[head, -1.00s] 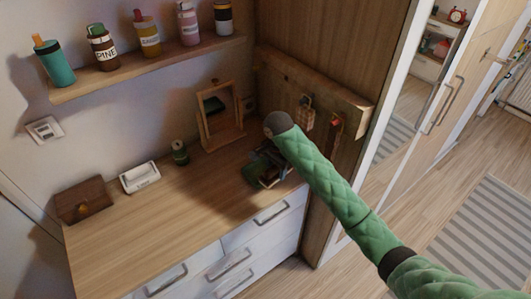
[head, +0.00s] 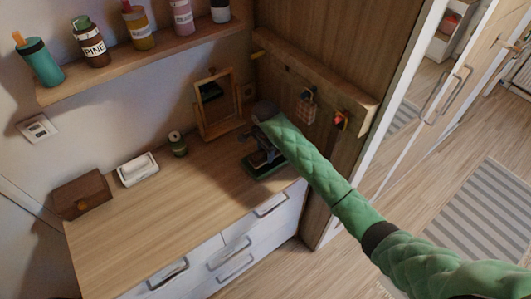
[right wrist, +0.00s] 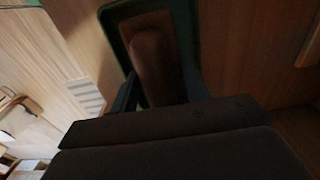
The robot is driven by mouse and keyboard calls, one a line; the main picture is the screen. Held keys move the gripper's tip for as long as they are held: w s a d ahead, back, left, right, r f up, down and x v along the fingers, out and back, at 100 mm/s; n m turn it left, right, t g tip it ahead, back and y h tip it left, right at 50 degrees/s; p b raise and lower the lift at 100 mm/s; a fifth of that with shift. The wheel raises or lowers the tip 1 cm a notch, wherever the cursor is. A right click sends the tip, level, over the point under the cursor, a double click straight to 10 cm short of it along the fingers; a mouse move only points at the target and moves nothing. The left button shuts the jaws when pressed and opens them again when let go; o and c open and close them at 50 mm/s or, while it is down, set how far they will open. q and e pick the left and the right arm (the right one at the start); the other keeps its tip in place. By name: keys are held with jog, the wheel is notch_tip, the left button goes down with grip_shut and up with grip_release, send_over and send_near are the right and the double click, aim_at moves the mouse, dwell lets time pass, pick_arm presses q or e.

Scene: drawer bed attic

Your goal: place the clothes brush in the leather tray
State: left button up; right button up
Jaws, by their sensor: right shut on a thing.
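The green-edged leather tray (head: 268,170) lies on the right end of the wooden dresser top. It also shows in the right wrist view, with its green rim (right wrist: 108,22) around a brown inside. My right gripper (head: 260,150) points down over the tray, and its jaws are partly hidden by my green-sleeved arm. In the right wrist view its two dark fingers (right wrist: 160,92) are shut on the brown, rounded clothes brush (right wrist: 152,58), which shows within the tray's outline. Whether the brush touches the tray floor I cannot tell. My left gripper is not in view.
A framed mirror (head: 216,103) stands behind the tray. A peg rail (head: 318,90) is at right. The dresser's front middle is clear.

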jog(key=shift+f+p, duration=0.3)
jog(key=shift+f, duration=0.7)
jog(key=o, duration=0.9)
jog(key=shift+f, duration=0.1)
